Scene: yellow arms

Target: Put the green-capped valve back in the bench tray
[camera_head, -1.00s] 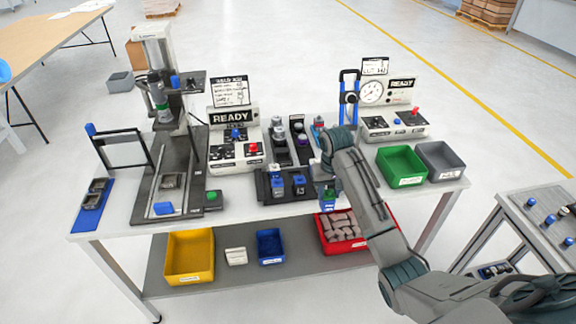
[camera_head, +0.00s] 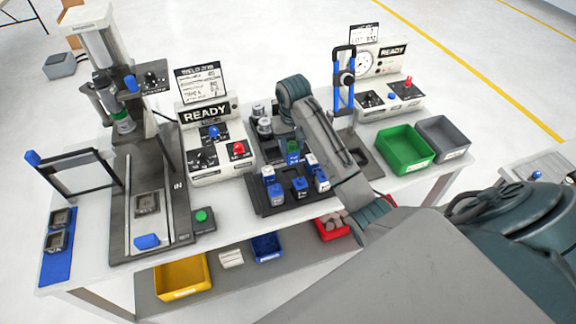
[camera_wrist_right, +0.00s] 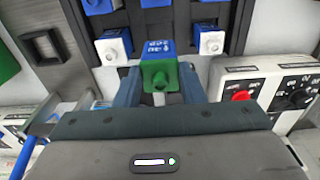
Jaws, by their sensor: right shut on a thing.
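The green-capped valve (camera_head: 293,150) has a blue body and shows at the back part of the dark bench tray (camera_head: 256,203). In the wrist view the valve (camera_wrist_right: 158,68) sits between the two fingers of my right gripper (camera_wrist_right: 158,80), which is shut on it. Several blue-and-white valves (camera_head: 300,187) stand in the tray, in front of the held one in the head view. I cannot tell whether the held valve touches the tray floor. My left gripper is out of view.
Left of the tray is a READY station (camera_head: 218,150) with knobs and a red button. A green bin (camera_head: 404,148) and a grey bin (camera_head: 442,138) stand to the right. A blue-handled press (camera_head: 344,85) stands behind my right arm.

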